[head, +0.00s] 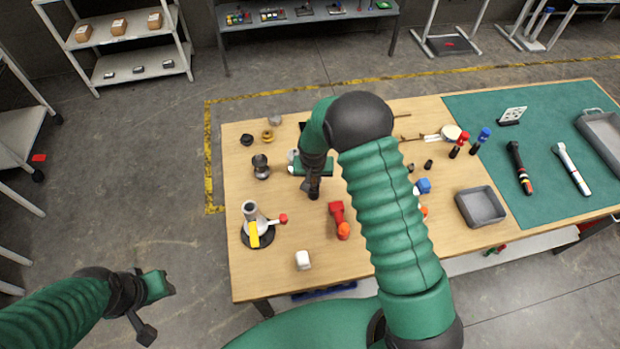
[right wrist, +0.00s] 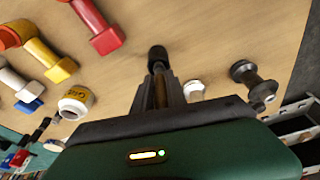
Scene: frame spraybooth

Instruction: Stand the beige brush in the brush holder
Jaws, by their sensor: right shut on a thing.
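My right gripper (head: 313,182) is over the left half of the wooden table, pointing down. In the right wrist view its fingers (right wrist: 160,92) are shut on a thin tan-brown shaft, which I take for the beige brush (right wrist: 160,88). The shaft lines up with a dark round cylinder (right wrist: 157,57), perhaps the brush holder, which shows under the gripper in the head view (head: 314,191). I cannot tell whether the shaft is inside it or above it. My left gripper (head: 160,288) is off the table at lower left; its fingers are unclear.
A grey tray (head: 481,206) and green mat (head: 545,150) are at right. My right arm hides mid-table.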

